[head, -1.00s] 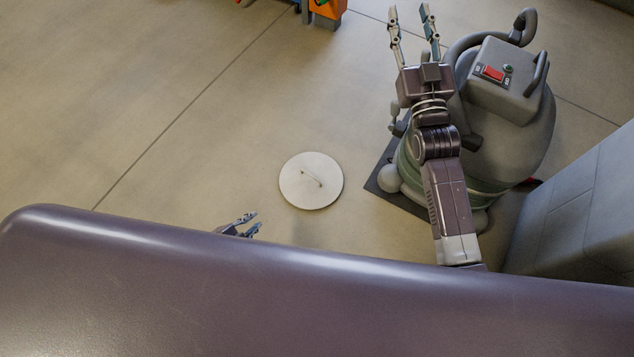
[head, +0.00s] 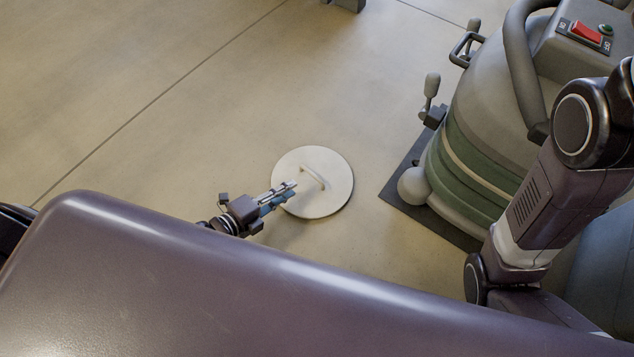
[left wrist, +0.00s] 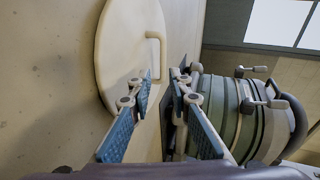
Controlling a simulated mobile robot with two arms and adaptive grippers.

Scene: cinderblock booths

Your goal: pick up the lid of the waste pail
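The lid (head: 325,198) is a round, cream-white disc with a raised bar handle (head: 313,175). It lies flat on the floor, handle up. My left gripper (head: 289,190) reaches over the lid's left edge, its fingertips just short of the handle. In the left wrist view the lid (left wrist: 122,40) fills the upper left, and its handle (left wrist: 160,58) stands just ahead of the fingertips. The two blue-padded fingers (left wrist: 163,82) are apart with nothing between them. Contact with the lid cannot be made out. My right arm shows at the right of the head view; its gripper is outside the frame. No pail is identifiable.
A large grey-green machine (head: 485,150) with a red switch stands on a dark mat (head: 402,190) right of the lid. It also shows in the left wrist view (left wrist: 225,110).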

